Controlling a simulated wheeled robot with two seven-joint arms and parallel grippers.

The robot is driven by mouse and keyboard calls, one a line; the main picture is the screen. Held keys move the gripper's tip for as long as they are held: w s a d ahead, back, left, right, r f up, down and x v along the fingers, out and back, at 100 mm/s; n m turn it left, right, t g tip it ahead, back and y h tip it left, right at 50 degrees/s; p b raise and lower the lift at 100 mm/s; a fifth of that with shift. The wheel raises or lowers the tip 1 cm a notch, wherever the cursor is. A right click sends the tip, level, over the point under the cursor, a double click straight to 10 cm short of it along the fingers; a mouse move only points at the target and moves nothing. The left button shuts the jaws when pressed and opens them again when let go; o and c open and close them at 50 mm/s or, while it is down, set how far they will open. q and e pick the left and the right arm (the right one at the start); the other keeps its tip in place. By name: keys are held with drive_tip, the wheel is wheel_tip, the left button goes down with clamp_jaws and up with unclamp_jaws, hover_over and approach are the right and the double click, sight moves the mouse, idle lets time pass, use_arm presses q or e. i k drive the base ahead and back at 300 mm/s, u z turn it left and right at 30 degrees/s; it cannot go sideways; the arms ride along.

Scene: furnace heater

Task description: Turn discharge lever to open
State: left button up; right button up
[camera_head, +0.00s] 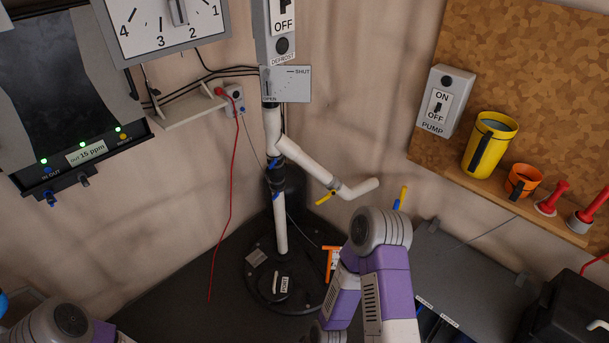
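A white vertical pipe (273,130) stands in a round black base labelled PORT. A white branch pipe (310,165) slopes down to the right and carries a small yellow lever (325,197). Higher up, a grey plate (290,84) is marked SHUT at its upper right and OPEN at its lower left, with a grey lever on its left side near OPEN. I cannot tell which lever is the discharge lever. My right arm rises at bottom centre, below and right of the branch pipe; its gripper is out of view. My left arm shows at bottom left, its gripper also out of view.
A DEFROST switch (282,30) sits above the plate and a PUMP switch (441,102) on the cork board. A yellow cup (489,145) and an orange cup (522,181) stand on the right shelf. A red cable (234,180) hangs left of the pipe.

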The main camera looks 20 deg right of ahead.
sight(332, 192)
drive_tip(key=i, duration=1.45)
drive_tip(key=z, duration=1.45)
